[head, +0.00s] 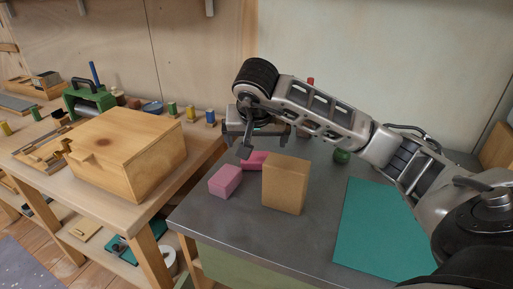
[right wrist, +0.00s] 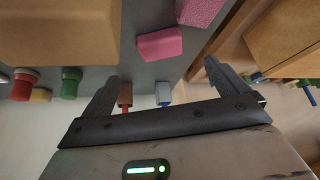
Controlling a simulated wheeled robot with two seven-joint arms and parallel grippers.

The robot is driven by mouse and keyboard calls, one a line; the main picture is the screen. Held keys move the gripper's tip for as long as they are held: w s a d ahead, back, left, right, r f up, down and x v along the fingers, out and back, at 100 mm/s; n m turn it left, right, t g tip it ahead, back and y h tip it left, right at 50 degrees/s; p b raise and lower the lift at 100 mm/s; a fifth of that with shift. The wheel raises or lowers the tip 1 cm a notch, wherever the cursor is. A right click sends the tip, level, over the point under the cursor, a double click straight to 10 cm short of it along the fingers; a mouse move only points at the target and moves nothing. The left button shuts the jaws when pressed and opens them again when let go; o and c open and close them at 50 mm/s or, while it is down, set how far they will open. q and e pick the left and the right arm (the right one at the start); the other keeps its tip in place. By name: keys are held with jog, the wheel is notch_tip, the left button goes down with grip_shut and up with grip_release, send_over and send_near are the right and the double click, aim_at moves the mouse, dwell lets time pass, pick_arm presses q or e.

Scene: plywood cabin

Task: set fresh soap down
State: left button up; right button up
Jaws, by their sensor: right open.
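A light pink, speckled block (head: 225,180) lies near the left edge of the grey table. A darker pink, smoother block (head: 254,160) lies just behind it, partly hidden by my right gripper and a tan box. Which of them is the fresh soap I cannot tell. In the right wrist view the light pink block (right wrist: 200,10) is at the top and the darker pink block (right wrist: 160,43) lies ahead of the fingers. My right gripper (head: 247,147) is open and empty, above and behind the blocks; its fingers also show in the right wrist view (right wrist: 163,85). My left gripper is out of view.
An upright tan box (head: 286,185) stands right of the pink blocks. A teal mat (head: 385,232) lies on the right of the grey table (head: 235,222). A lidded wooden box (head: 125,155) fills the bench at left. Small coloured items stand behind. The table's front middle is clear.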

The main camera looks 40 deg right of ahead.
jog(key=shift+v, duration=0.8)
jog(key=g, duration=0.1)
send_near(257, 156)
jog(key=f, duration=0.1)
jog(key=d+f+y, duration=0.1)
jog(key=shift+w+d+f, duration=0.15)
jog(key=shift+w+f, duration=0.15)
jog(key=shift+w, duration=0.1)
jog(key=shift+p+x, duration=0.45)
jog(key=shift+x, duration=2.35)
jog(key=shift+w+d+r, duration=0.1)
jog(key=c, duration=1.1)
